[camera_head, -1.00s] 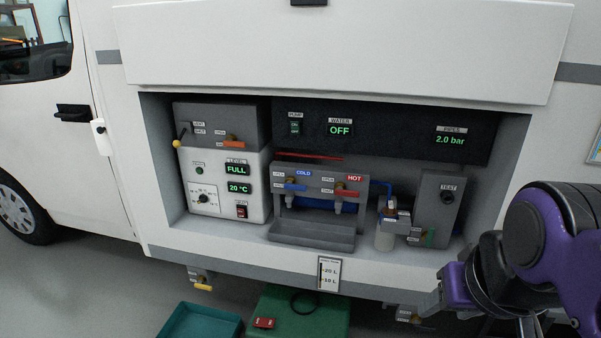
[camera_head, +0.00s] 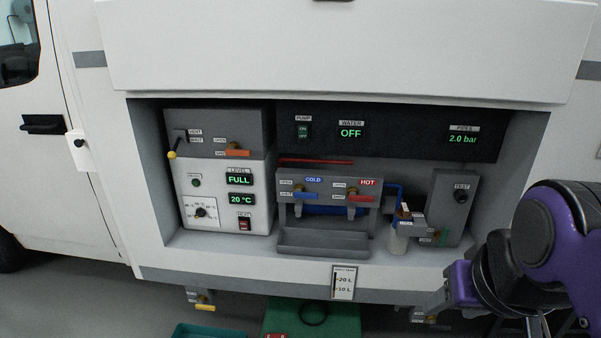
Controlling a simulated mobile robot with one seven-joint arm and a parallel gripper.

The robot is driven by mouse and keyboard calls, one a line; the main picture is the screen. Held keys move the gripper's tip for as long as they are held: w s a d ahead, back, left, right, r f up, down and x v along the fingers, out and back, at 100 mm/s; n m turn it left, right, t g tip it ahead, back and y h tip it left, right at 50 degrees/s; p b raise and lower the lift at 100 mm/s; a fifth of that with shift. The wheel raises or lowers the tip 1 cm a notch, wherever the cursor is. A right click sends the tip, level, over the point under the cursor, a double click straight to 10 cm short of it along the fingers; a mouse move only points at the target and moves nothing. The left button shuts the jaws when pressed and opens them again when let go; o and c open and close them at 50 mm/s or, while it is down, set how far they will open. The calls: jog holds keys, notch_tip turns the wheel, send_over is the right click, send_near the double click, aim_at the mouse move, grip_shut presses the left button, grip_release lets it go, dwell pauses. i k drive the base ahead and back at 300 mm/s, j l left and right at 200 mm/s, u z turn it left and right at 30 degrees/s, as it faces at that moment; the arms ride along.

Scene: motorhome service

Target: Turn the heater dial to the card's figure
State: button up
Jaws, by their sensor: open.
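The heater dial (camera_head: 200,212) is a small black knob on a white scale plate, low on the left of the white heater box (camera_head: 258,188). The figures around it are too small to read. The heater's displays show FULL and 20 °C. No card with a readable heater figure shows. My gripper (camera_head: 449,289) is at the lower right, partly seen and open, with nothing seen in it. It is well to the right of the dial and apart from it.
A yellow-tipped lever (camera_head: 173,155) and an orange handle (camera_head: 238,153) sit above the heater. Blue (camera_head: 307,196) and red (camera_head: 359,197) tap handles stand over a grey trough (camera_head: 322,243). A test box (camera_head: 447,205) is at right. The open hatch flap (camera_head: 340,50) overhangs the bay.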

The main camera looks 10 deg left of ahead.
aim_at(200, 212)
jog(key=j+z, duration=0.25)
jog(key=j, duration=3.05)
jog(key=i+z, duration=0.05)
jog(key=i, duration=0.05)
